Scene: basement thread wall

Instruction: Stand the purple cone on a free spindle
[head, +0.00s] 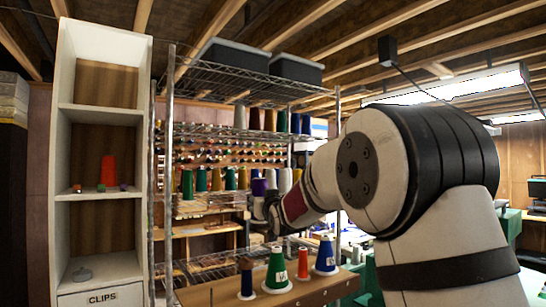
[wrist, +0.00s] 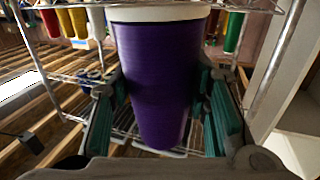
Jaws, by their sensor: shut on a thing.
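The purple cone (wrist: 155,75) is between the two fingers of my gripper (wrist: 160,105) in the wrist view, with both fingers against its sides. Its wide end has a white rim at the top of that picture, which appears upside down. In the head view the purple cone (head: 258,188) shows small in front of the wire rack, with my gripper (head: 268,208) at it. A wooden board (head: 320,288) at the front carries a blue cone (head: 326,257), a red cone (head: 303,264), a green cone (head: 277,271) and a narrow dark cone (head: 246,279). I cannot make out a free spindle.
A wire rack (head: 245,69) holds rows of thread cones and dark bins (head: 240,55). A white shelf unit (head: 65,180) at the left holds a red cone (head: 108,170) and a drawer marked CLIPS (head: 102,298). My arm hides much of the right side.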

